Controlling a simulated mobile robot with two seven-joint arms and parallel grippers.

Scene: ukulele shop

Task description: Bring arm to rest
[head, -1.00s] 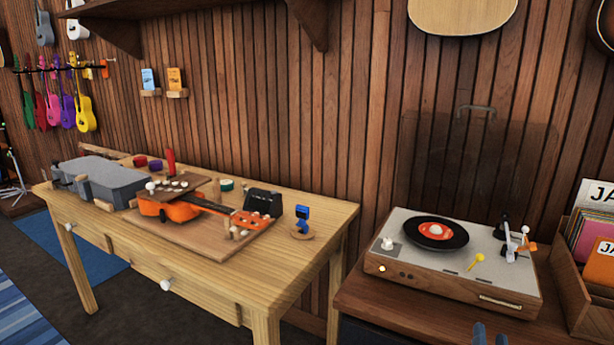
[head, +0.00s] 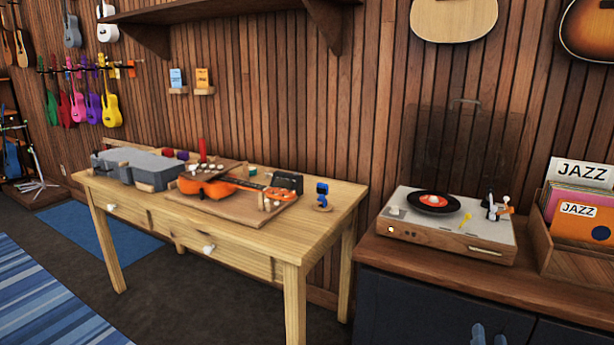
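My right gripper (head: 489,338) shows only as two blue-grey fingertips at the bottom edge of the head view, in front of the dark cabinet (head: 400,311). A narrow gap shows between the fingertips, with nothing visible in it. The rest of this gripper and its arm are outside the picture. My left gripper is not in view.
A wooden workbench (head: 329,213) holds an orange ukulele (head: 207,187), a grey case (head: 155,171) and small tools. A record player (head: 481,234) and a crate (head: 585,261) of records stand on the cabinet. Floor left of the bench is open, with a striped rug (head: 40,300).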

